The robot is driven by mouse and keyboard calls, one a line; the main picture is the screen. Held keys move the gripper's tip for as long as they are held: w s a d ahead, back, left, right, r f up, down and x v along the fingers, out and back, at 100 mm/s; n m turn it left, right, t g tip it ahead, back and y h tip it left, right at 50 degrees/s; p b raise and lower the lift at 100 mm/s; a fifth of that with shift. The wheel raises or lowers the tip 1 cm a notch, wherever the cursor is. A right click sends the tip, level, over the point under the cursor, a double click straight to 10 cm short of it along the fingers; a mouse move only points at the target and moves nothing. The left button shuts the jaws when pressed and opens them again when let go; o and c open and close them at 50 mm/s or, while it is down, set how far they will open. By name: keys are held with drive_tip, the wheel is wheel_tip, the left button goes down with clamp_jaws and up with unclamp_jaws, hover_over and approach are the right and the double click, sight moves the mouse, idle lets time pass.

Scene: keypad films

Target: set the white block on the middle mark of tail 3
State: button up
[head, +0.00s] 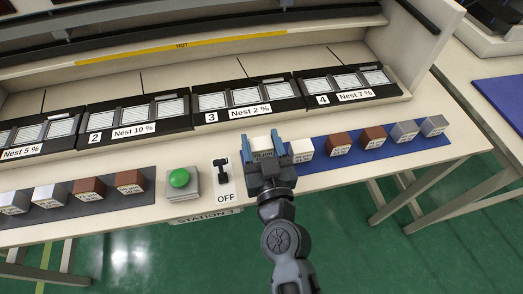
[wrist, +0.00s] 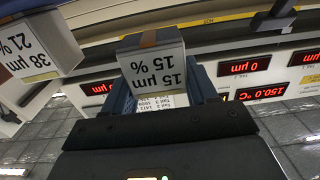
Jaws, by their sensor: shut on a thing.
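My gripper (head: 263,150) is shut on a white block (head: 262,144), one blue finger on each side. Tail 3 (head: 221,117), labelled Nest 2 %, is a black tray behind the gripper with three white marks in a row. Its middle mark (head: 249,95) looks bare. A second white block (head: 300,148) stands close to the right; a block marked 38 µm, 21 % (wrist: 35,48) shows beside mine.
Brown and grey blocks (head: 373,137) stand farther right on the blue mat (head: 325,174). Left of my gripper are an OFF switch (head: 222,178) and a green button (head: 179,178). Trays 2 (head: 96,138) and 4 (head: 323,99) flank tail 3. A shelf marked HOT (head: 182,45) overhangs behind.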

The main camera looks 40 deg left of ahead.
sight(261, 154)
drive_tip(key=shift+f+b, duration=1.4)
drive_tip(key=shift+f, duration=0.25)
drive_tip(key=shift+f, duration=0.2)
drive_tip(key=o, duration=1.3)
drive_tip(key=b+v, duration=0.1)
drive_tip(key=v, duration=0.5)
drive_tip(key=shift+s+d+f+b, duration=0.15)
drive_tip(key=shift+s+f+b, duration=0.05)
drive_tip(key=shift+s+b, duration=0.2)
drive_tip(key=shift+s+d+r, duration=0.1)
drive_tip(key=shift+s+d, duration=0.25)
drive_tip(key=shift+d, duration=0.1)
